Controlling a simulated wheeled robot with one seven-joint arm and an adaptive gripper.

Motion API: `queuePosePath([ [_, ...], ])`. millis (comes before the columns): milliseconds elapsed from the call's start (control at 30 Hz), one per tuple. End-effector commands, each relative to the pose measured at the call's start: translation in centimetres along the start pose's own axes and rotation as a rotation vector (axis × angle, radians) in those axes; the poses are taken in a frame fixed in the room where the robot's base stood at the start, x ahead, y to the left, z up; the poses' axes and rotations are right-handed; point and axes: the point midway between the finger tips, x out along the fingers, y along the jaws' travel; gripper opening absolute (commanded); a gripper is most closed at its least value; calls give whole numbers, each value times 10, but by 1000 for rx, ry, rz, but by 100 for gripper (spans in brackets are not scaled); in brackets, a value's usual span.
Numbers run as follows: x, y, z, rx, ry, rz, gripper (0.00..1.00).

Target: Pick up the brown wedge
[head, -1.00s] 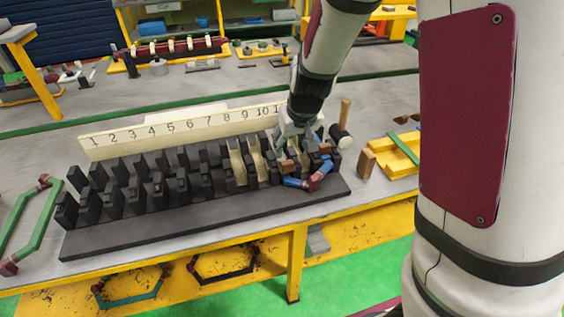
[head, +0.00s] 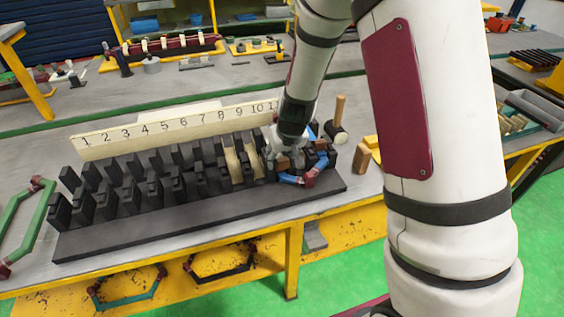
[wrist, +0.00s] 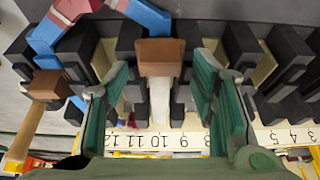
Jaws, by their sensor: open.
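The brown wedge (wrist: 160,57) is a small block at the end of a pale strip in the slotted black fixture. In the wrist view it lies between the two green fingers of my gripper (wrist: 160,73), with visible gaps on both sides. My gripper is open and holds nothing. In the head view my gripper (head: 275,150) is low over the right part of the fixture (head: 200,215), and the wedge (head: 283,163) shows partly beside it. A second brown block (wrist: 48,85) lies to the left in the wrist view.
A mallet (head: 338,120) stands behind, and a tan block (head: 362,158) stands to the right. A numbered board (head: 175,128) runs behind the fixture. Black posts crowd around the fingers.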

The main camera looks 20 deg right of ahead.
Motion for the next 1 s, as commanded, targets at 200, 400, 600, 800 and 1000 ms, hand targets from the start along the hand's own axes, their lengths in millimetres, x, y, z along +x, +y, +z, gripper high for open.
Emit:
queuePosePath([
  [200, 0, 0, 0, 0, 0, 0, 20],
  [400, 0, 0, 0, 0, 0, 0, 3],
  [600, 0, 0, 0, 0, -1, 0, 1],
  [800, -6, 0, -3, -1, 2, 0, 1],
  [1000, -23, -1, -10, -3, 3, 0, 0],
])
